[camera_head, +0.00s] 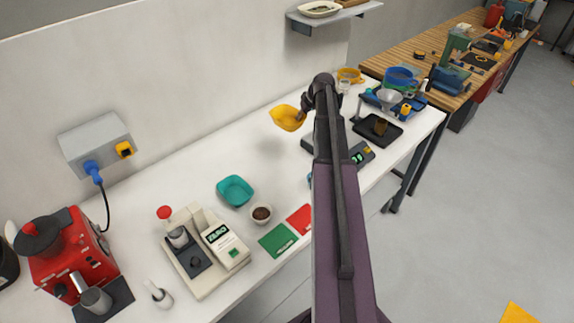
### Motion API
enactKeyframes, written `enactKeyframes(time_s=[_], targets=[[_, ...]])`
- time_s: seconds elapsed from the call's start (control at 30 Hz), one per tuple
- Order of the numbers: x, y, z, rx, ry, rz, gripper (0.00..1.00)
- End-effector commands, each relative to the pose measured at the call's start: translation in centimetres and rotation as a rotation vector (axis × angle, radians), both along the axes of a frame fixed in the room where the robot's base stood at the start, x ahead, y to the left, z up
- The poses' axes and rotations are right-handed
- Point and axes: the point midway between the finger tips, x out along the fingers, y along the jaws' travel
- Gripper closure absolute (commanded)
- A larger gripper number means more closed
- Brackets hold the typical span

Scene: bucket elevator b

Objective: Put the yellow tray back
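The yellow tray (286,119) is a small, scoop-like dish near the middle of the picture. It appears to be held above the white table, tilted, with a soft shadow on the tabletop below it. My gripper (305,106) is at its right rim and looks shut on it. The fingertips are small and partly hidden by my arm, which crosses the middle of the view. A similar teal tray (235,190) rests on the table to the lower left.
On the white table (150,205) stand a scale with a white display (223,246), a cup of brown grounds (261,214), a red machine (70,258) and green and red cards. A digital device (357,156), a black tray (377,131) and a yellow cup (350,75) are at the right. A wall shelf (335,17) hangs behind.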

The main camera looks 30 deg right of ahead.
Motion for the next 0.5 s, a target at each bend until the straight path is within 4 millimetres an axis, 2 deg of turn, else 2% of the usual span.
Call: enactKeyframes(time_s=[0.03, 0.3, 0.5], targets=[[-0.3, 0.3, -1.2, 0.000, 0.000, -0.002, 1.00], [-1.6, 1.6, -5.1, 0.001, 0.000, -0.023, 1.00], [-2.4, 2.3, -7.1, 0.002, 0.001, -0.036, 1.00]])
